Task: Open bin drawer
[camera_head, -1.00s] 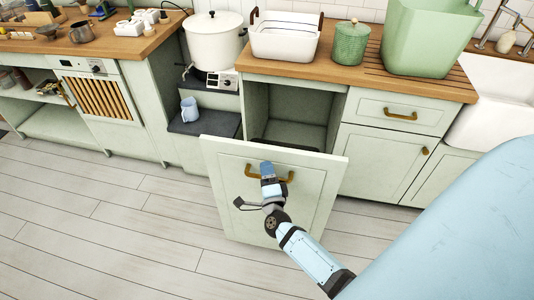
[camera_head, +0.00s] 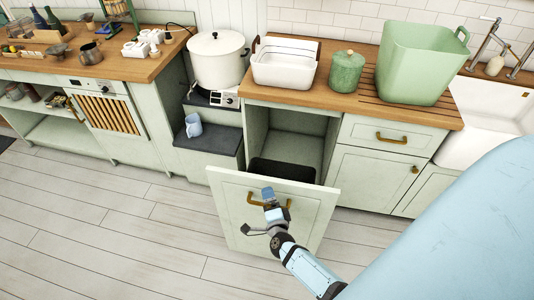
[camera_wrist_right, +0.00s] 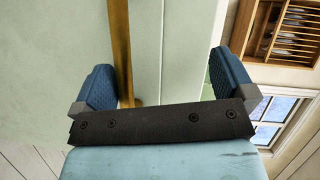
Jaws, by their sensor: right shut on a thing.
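The bin drawer (camera_head: 235,215) is pulled out from the pale green cabinet, and its front panel stands well clear of the opening. A dark bin interior (camera_head: 284,171) shows behind the panel. My right gripper (camera_head: 269,194) is shut on the brass handle (camera_head: 284,204) near the top of the panel. In the right wrist view the handle (camera_wrist_right: 121,45) runs between the two blue finger pads of my gripper (camera_wrist_right: 160,65), closer to the left pad. My left gripper is not in view.
The wooden counter (camera_head: 290,99) above holds a white tub (camera_head: 284,70), a green canister (camera_head: 346,73) and a large green bin (camera_head: 415,65). A blue mug (camera_head: 193,125) stands on a dark step (camera_head: 212,142) left of the drawer. The plank floor (camera_head: 130,215) is clear.

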